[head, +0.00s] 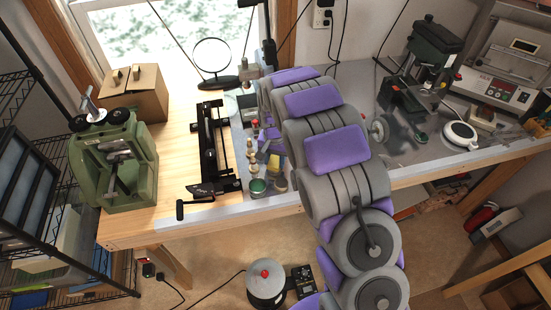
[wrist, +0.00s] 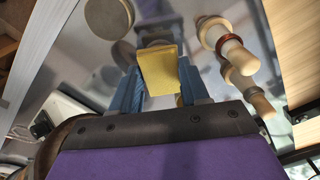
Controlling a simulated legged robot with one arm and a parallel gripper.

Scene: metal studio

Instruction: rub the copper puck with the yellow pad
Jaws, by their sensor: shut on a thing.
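My gripper (wrist: 158,84) has blue fingers and is shut on the yellow pad (wrist: 158,70), which stands between them in the wrist view. The pad also shows as a small yellow patch (head: 274,164) left of my arm in the head view. A dull tan round disc (wrist: 108,18) lies on the bench beyond the pad, apart from it. I cannot tell for sure whether this disc is the copper puck. A rounded edge (wrist: 154,43) shows just behind the pad, mostly hidden by it. Contact between the pad and anything under it cannot be made out.
Turned wooden pieces (wrist: 228,44) stand close beside the gripper. A green-topped tin (head: 257,186) stands near the bench's front edge. A black rail fixture (head: 209,145) is to the left. A drill press (head: 428,65) stands at the right. Bare wood (head: 175,160) lies left of the rail.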

